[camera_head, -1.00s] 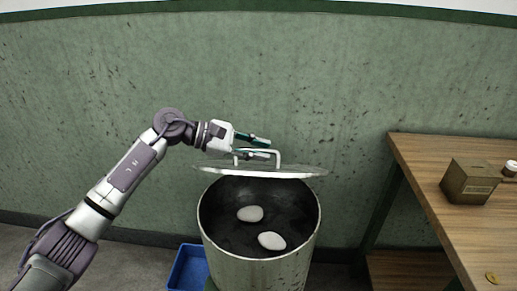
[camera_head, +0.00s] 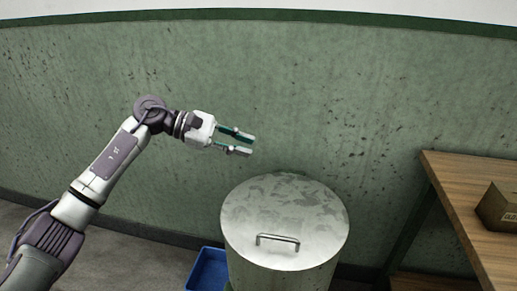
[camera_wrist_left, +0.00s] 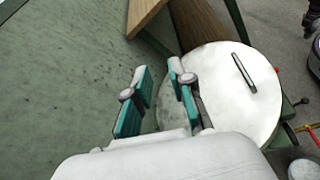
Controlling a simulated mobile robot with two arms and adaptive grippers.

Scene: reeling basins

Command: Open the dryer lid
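The dryer is a round metal drum (camera_head: 290,278) with a flat, mottled grey lid (camera_head: 285,205) lying over its mouth, so the inside is hidden. The bar handle (camera_head: 277,239) on the lid is free, with nothing touching it. My left gripper (camera_head: 243,143) is above and to the left of the lid, open and empty, its teal-padded fingers apart. In the left wrist view the open fingers (camera_wrist_left: 160,72) are in front of the pale lid (camera_wrist_left: 222,100), whose handle (camera_wrist_left: 244,73) is beyond them to the right. My right gripper is not in view.
A blue bin (camera_head: 208,270) stands on the floor left of the drum. A wooden table (camera_head: 465,180) with a cardboard box (camera_head: 498,207) is at the right. A green wall (camera_head: 330,90) rises behind. The air above the lid is clear.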

